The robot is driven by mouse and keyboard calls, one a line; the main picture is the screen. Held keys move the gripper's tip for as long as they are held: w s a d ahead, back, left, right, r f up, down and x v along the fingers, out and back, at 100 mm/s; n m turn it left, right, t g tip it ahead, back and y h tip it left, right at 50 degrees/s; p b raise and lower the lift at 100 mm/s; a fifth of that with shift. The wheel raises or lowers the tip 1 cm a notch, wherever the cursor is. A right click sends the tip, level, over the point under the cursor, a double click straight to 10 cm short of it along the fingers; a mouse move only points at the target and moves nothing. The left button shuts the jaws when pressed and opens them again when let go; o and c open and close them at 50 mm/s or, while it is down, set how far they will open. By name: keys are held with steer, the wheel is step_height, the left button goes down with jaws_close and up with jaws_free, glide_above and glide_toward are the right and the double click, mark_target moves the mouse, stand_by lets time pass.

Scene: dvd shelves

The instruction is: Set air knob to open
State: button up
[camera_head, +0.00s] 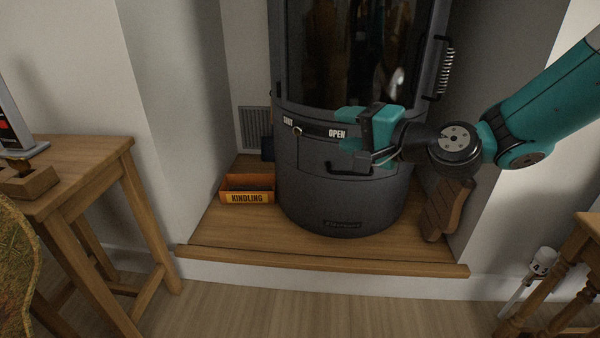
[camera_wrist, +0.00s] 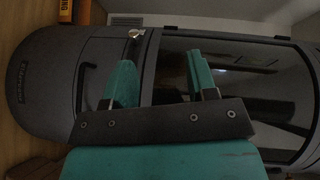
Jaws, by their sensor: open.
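The air knob (camera_head: 297,131) is a small pale metal knob on the front of the dark grey stove (camera_head: 335,205). It sits at the left end of a slot, beneath the SHUT label (camera_head: 288,120) and left of the OPEN label (camera_head: 337,133). In the wrist view the knob (camera_wrist: 135,33) shows beyond one fingertip. My gripper (camera_head: 341,129) is open and empty in front of the stove, right of the knob and apart from it. Its teal fingers point left in the head view. The gripper also shows in the wrist view (camera_wrist: 160,64). It covers part of the stove front near the OPEN label.
An orange kindling box (camera_head: 247,198) stands left of the stove on the wooden hearth (camera_head: 215,235). Brown logs (camera_head: 446,208) lean at its right. Alcove walls stand close on both sides. A wooden table (camera_head: 90,160) is at left; the front floor is clear.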

mark_target(301, 132)
steer(key=w+d+f+m+t+b, duration=0.25)
steer(key=w+f+b, duration=0.2)
steer(key=f, duration=0.45)
steer(key=shift+m+h, duration=0.4)
steer(key=shift+m, duration=0.15)
steer(key=b+x, duration=0.1)
steer(key=x, duration=0.4)
steer(key=b+x, duration=0.2)
steer(key=x, duration=0.3)
steer(key=b+x, duration=0.2)
steer(key=x, duration=0.4)
steer(key=shift+s+a+r, duration=0.2)
steer(key=shift+a+r, duration=0.05)
steer(key=shift+w+a+r, duration=0.1)
steer(key=shift+w+a, duration=0.35)
steer(key=shift+w, duration=0.05)
steer(key=shift+c, duration=0.4)
